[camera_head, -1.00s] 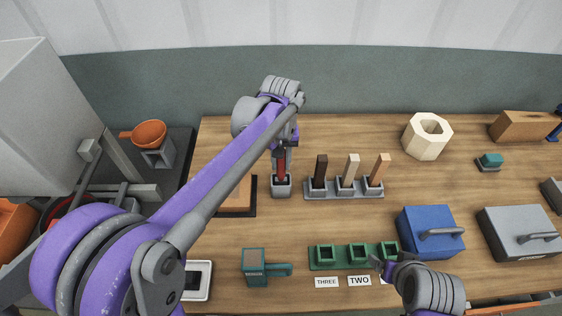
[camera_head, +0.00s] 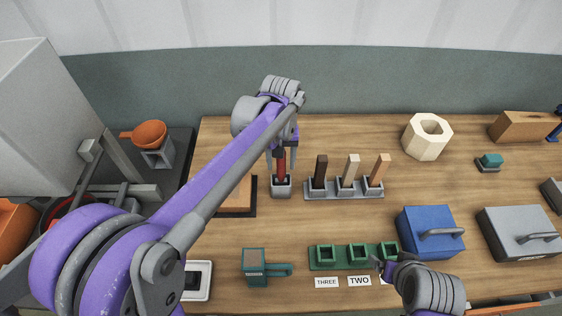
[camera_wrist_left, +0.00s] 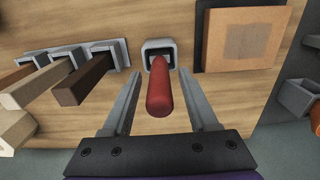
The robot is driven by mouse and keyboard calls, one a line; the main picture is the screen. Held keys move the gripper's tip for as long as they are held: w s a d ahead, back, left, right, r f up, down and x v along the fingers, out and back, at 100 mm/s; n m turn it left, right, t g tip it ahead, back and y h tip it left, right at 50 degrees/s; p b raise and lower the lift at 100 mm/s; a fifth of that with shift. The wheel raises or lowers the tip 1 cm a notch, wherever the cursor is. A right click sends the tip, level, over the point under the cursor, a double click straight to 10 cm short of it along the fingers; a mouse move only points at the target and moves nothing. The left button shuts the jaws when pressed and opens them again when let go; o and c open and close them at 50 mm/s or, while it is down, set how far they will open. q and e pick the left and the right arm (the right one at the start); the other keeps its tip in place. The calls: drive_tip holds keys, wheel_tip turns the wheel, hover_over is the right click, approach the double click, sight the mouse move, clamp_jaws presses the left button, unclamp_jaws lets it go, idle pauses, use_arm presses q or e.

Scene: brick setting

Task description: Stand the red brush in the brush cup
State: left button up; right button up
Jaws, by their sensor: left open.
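The red brush (camera_head: 281,168) stands upright in the small grey brush cup (camera_head: 281,192). In the left wrist view the red handle (camera_wrist_left: 160,96) rises out of the square grey cup (camera_wrist_left: 159,49) toward the camera. My left gripper (camera_head: 281,160) is open around the handle, with one finger on each side and a gap to both in the wrist view (camera_wrist_left: 163,105). My right gripper (camera_head: 382,266) is at the green block with square sockets; its fingers are small and partly hidden by its wrist.
A grey rack (camera_head: 344,191) with brown, cream and tan sticks stands just right of the cup. A board with a tan square (camera_head: 239,197) lies to its left. A blue box (camera_head: 428,225) and a teal handled block (camera_head: 254,264) are nearer the front.

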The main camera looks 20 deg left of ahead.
use_arm(q)
wheel_tip(320, 180, up, 11)
drive_tip(key=shift+f, duration=0.1)
drive_tip(key=shift+r, duration=0.25)
drive_tip(key=shift+s+a, duration=0.1)
drive_tip(key=shift+s, duration=0.15)
drive_tip(key=s+a+f+m+t, duration=0.1)
drive_tip(key=s+a+f+t, duration=0.1)
drive_tip(key=s+f, duration=0.5)
drive_tip(key=s+a+f+m+t, duration=0.2)
drive_tip(key=s+f+t, duration=0.1)
drive_tip(key=s+f, duration=0.5)
drive_tip(key=s, duration=0.3)
drive_tip(key=shift+a+t, duration=0.3)
drive_tip(key=shift+t, duration=0.1)
